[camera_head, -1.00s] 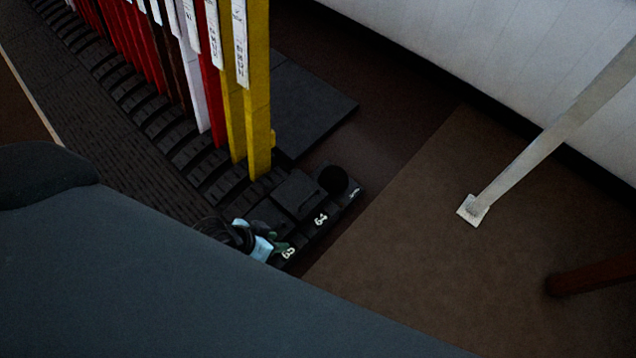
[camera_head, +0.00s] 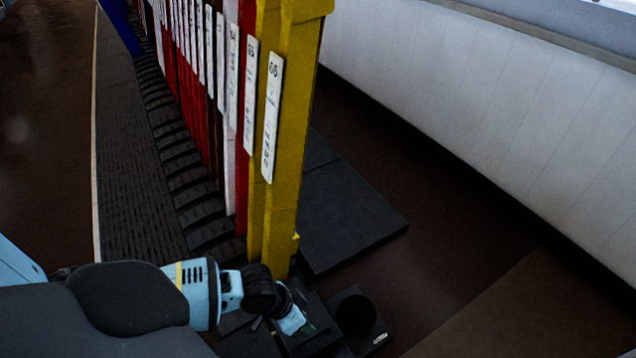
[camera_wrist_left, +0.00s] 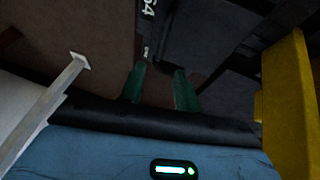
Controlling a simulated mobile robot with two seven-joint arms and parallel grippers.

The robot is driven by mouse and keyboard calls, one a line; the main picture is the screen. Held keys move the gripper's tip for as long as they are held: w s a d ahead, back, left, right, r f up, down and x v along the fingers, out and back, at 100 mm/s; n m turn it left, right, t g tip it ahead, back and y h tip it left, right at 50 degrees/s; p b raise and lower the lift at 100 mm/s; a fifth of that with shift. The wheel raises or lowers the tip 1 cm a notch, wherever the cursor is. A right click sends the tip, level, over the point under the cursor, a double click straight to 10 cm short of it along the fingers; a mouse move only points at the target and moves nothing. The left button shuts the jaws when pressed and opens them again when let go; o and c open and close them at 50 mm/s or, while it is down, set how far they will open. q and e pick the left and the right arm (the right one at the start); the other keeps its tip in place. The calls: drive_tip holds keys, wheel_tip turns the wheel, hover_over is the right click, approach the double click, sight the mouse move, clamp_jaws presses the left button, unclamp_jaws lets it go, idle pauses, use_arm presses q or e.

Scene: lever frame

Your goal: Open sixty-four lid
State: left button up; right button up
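The black lid marked 64 shows by its white number on a dark edge strip (camera_wrist_left: 148,8) at the top of the left wrist view. Its dark block (camera_wrist_left: 200,35) lies beside that strip. In the head view the black lidded base (camera_head: 318,308) is at the bottom, partly covered by my left gripper (camera_head: 303,322), and no number is readable there. In the left wrist view my left gripper (camera_wrist_left: 160,70) has two green fingers apart, with nothing clearly between them. Whether they touch the lid cannot be told. My right gripper is not in view.
Tall yellow levers (camera_head: 292,130) stand close beside my left gripper, with red and white levers behind. A black round knob (camera_head: 355,314) sits right of the gripper. A flat dark plate (camera_head: 350,215) lies behind. Brown floor (camera_head: 520,310) is open at right.

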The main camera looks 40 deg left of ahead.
sight(320, 331)
use_arm(q)
drive_tip(key=b+x, duration=0.3)
drive_tip(key=x, duration=0.3)
drive_tip(key=shift+f, duration=0.2)
drive_tip(key=shift+w+d+f, duration=0.15)
drive_tip(key=shift+w+f, duration=0.05)
drive_tip(key=shift+f, duration=0.15)
drive_tip(key=c, duration=0.7)
clamp_jaws()
